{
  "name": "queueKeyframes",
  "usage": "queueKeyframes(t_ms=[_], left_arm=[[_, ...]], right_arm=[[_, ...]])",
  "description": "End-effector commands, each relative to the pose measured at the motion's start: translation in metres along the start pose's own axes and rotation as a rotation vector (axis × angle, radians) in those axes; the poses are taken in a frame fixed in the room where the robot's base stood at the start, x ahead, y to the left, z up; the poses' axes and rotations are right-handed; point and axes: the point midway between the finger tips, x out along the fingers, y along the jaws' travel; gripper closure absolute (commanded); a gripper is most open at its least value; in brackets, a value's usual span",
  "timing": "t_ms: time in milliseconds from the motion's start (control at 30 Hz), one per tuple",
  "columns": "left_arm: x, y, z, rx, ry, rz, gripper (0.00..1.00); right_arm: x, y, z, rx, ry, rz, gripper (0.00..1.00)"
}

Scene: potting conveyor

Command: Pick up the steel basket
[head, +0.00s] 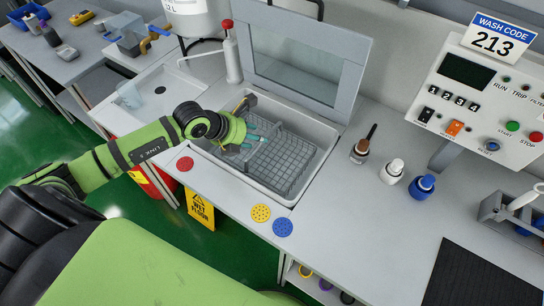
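The steel basket (285,165) is a grey wire-mesh basket. It sits inside the pale rectangular basin (311,178) sunk into the bench. My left gripper (252,140) is over the left part of the basin, at the basket's left side. Teal parts show at its tip near the wire. The wrist hides part of the gripper and the basket's near left end, so I cannot tell whether the fingers are open or touching the wire. My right gripper is not in view.
A raised clear-windowed lid (305,58) stands behind the basin. A pump bottle (231,55) stands at its left. Three small bottles, one blue (423,186), stand right of it. Red, yellow (261,213) and blue discs lie at the front edge. A control panel (485,95) stands at right.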

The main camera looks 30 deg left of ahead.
Motion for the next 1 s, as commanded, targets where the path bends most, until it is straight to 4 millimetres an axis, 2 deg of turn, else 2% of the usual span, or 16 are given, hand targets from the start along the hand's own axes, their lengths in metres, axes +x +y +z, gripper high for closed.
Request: queueKeyframes(t_ms=[33, 133, 367, 567, 700, 1000], left_arm=[[0.000, 0.008, -0.001, 0.012, 0.009, 0.028, 0.52], [0.005, 0.013, -0.001, 0.020, 0.015, 0.047, 0.52], [0.024, 0.010, 0.001, 0.018, 0.014, 0.044, 0.52], [0.049, 0.005, 0.002, 0.019, 0.015, 0.043, 0.52], [0.065, 0.007, 0.000, 0.019, 0.015, 0.043, 0.52], [0.071, 0.008, 0.000, 0.021, 0.014, 0.042, 0.52]], right_arm=[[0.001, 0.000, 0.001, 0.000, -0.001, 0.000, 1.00], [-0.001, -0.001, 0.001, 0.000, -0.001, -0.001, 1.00], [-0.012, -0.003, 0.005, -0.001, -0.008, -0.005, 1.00], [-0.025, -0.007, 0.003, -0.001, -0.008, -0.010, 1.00], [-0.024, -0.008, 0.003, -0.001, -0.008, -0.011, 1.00], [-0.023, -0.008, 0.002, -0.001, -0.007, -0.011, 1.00]])
